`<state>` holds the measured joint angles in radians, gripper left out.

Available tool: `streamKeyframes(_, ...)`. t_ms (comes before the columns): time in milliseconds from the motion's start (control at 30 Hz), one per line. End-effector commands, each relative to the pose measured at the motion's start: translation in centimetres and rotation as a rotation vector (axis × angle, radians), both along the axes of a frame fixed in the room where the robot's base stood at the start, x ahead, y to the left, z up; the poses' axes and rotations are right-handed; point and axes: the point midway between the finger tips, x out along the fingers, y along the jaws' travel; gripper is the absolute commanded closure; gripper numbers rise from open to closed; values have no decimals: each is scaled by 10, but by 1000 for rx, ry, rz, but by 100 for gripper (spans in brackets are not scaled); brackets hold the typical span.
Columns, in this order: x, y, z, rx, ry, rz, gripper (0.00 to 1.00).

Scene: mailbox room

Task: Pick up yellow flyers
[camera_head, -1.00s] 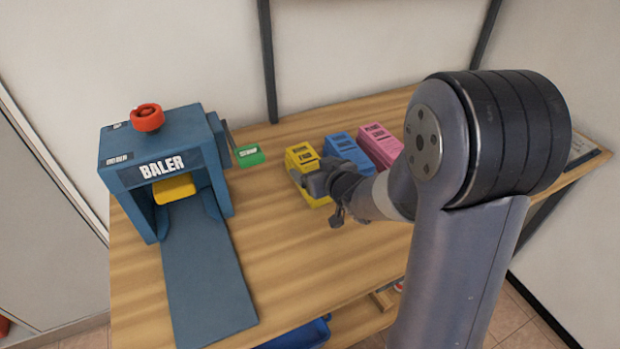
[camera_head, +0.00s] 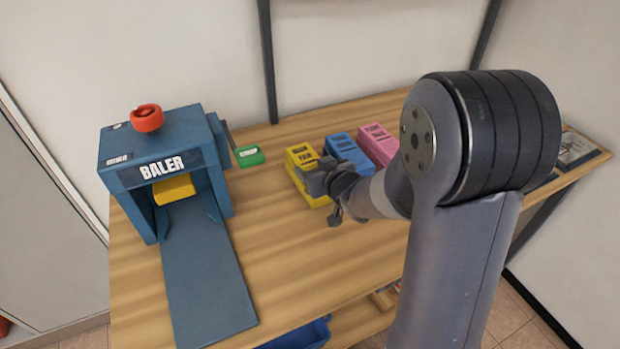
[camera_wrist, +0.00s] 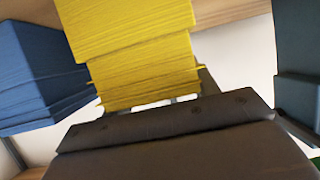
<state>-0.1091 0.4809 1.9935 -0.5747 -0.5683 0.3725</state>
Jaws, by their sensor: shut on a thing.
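The yellow flyers (camera_head: 301,158) are a stack at the left of a row of coloured stacks on the wooden table. They also fill the upper middle of the wrist view (camera_wrist: 133,45), where an upper block and a lower layer are offset from each other. My gripper (camera_head: 325,182) is at the near right side of the yellow stack and shut on part of it. My wrist and gripper hide the stack's near right part. The fingertips are not clear in the wrist view.
A blue stack (camera_head: 348,152) and a pink stack (camera_head: 378,144) stand close to the right of the yellow one. A green strap piece (camera_head: 250,156) lies between. The table (camera_head: 285,250) is clear in front.

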Motion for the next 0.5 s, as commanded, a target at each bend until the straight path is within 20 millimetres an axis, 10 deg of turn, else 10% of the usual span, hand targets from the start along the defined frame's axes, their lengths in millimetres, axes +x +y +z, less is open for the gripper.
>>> streamKeyframes(500, 0, 0, 2, 1, -3, 0, 97)
